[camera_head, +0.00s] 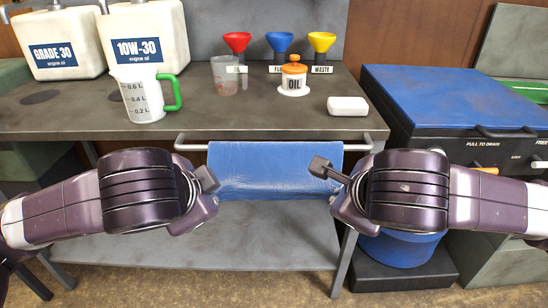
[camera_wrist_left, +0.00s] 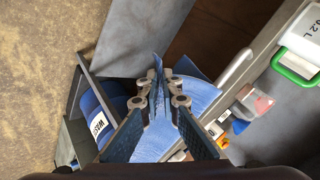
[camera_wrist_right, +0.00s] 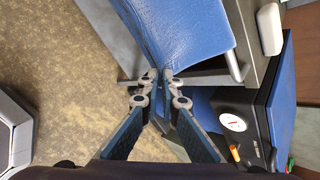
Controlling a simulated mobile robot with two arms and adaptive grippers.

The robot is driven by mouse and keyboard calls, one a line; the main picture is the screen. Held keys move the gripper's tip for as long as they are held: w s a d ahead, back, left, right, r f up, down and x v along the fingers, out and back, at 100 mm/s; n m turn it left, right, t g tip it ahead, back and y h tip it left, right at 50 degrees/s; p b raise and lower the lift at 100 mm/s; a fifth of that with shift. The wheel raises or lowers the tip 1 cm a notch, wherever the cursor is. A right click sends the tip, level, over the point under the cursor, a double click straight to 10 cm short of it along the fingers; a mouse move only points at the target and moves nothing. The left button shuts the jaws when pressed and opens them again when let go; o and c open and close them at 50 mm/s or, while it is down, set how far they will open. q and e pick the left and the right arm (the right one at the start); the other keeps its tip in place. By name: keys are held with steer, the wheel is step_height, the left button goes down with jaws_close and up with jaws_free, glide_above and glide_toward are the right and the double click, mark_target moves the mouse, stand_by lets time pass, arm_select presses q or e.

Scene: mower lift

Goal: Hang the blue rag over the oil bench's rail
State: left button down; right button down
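The blue rag (camera_head: 275,168) is spread across the rail (camera_head: 192,147) at the front of the oil bench (camera_head: 60,118), covering the rail's middle. Its front part hangs below the rail; whether any cloth lies behind is hidden. My left gripper (camera_head: 208,178) is at the rag's lower left edge, and in the left wrist view its fingers (camera_wrist_left: 160,85) pinch the cloth. My right gripper (camera_head: 325,168) is at the rag's right edge. In the right wrist view its fingertips (camera_wrist_right: 160,80) are closed together on the rag's edge (camera_wrist_right: 185,35).
A blue-topped drain unit (camera_head: 430,95) stands right. A blue bucket (camera_head: 398,250) is below it.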

arm_select(q)
steer(key=shift+w+a+f, duration=0.2)
steer(key=shift+a+f, duration=0.15)
steer(key=shift+f, duration=0.25)
arm_select(e)
steer(key=shift+w+d+f, duration=0.2)
steer(key=shift+d+f, duration=0.15)
steer(key=shift+f, duration=0.2)
arm_select(q)
steer(key=c, duration=2)
jaws_free()
steer(key=shift+d, duration=0.15)
arm_select(e)
steer(key=c, duration=2)
jaws_free()
steer(key=shift+a, duration=0.15)
arm_select(q)
steer(key=shift+o, duration=0.2)
steer(key=shift+s, duration=0.1)
arm_select(e)
steer(key=shift+o, duration=0.2)
steer(key=shift+s, duration=0.1)
arm_select(q)
steer(key=shift+s, duration=0.1)
arm_select(e)
steer(key=shift+s, duration=0.1)
